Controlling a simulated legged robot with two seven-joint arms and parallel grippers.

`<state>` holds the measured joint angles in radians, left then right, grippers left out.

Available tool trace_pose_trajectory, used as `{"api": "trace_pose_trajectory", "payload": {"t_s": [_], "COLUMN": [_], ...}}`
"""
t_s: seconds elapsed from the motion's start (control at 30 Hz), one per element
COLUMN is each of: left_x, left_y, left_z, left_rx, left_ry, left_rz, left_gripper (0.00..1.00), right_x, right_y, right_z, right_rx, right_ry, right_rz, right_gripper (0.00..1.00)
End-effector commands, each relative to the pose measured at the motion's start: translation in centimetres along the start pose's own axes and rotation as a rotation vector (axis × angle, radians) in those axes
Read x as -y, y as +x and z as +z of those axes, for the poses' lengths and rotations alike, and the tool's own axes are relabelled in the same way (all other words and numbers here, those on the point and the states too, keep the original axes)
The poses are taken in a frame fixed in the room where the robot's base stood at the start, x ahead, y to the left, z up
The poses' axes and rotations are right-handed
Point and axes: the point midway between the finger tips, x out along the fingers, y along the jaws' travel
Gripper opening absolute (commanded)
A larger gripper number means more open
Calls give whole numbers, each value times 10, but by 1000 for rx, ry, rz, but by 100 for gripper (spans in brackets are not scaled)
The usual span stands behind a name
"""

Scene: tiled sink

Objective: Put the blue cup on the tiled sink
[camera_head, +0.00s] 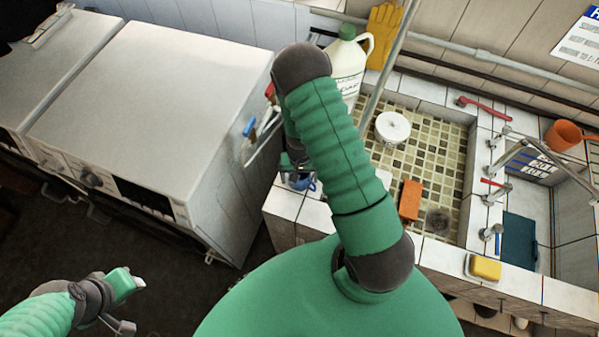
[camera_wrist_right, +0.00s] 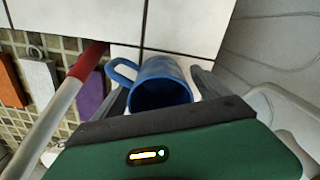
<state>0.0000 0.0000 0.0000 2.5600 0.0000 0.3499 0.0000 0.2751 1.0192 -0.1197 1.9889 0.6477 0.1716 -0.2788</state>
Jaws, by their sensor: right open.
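The blue cup (camera_wrist_right: 160,82) sits on the white tiled ledge of the tiled sink (camera_wrist_right: 185,28), its open mouth facing the right wrist camera and its handle to the left. In the head view a bit of the blue cup (camera_head: 308,184) shows at the sink's left corner, mostly hidden by my right gripper (camera_head: 292,167). My right gripper (camera_wrist_right: 162,92) is open, with its fingers on either side of the cup; I cannot tell whether they touch it. The tiled sink (camera_head: 283,205) has a checkered basin. My left gripper (camera_head: 132,303) is open and empty over the floor at lower left.
Grey metal machines (camera_head: 150,90) stand left of the sink. A white jug (camera_head: 345,65) and yellow glove (camera_head: 383,35) are behind. The basin holds a white round container (camera_head: 392,128) and an orange brick (camera_head: 410,200). A yellow sponge (camera_head: 485,268) lies on the front ledge.

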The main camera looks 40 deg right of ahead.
Motion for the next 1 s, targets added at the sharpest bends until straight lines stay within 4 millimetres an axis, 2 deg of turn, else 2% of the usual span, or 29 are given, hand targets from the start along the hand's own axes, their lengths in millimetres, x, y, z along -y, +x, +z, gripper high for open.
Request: {"api": "trace_pose_trajectory", "payload": {"t_s": [0.13,0.4,0.57,0.63,0.77,0.9,1.0], "left_x": [0,0,0,0,0,0,0], "left_y": [2,3,2,2,2,2,2], "left_z": [0,1,1,0,0,0,1], "left_rx": [0,0,0,0,0,0,0], "left_ry": [0,0,0,0,0,0,0], "left_rz": [0,0,0,0,0,0,0], "left_gripper": [36,36,36,36,36,36,36], "right_x": [1,1,1,7,35,63,72], "right_y": [-27,-96,-115,-124,-159,-205,-228], "right_z": [-2,-1,0,4,30,76,102], "right_rx": [-6,-5,-2,-5,-37,-110,-168], "right_ry": [-3,-3,-3,-24,-168,-417,-570], "right_rz": [-1,-2,-1,-9,-48,-82,-86], "right_gripper": [85,85,85,85,85,85,85]}}
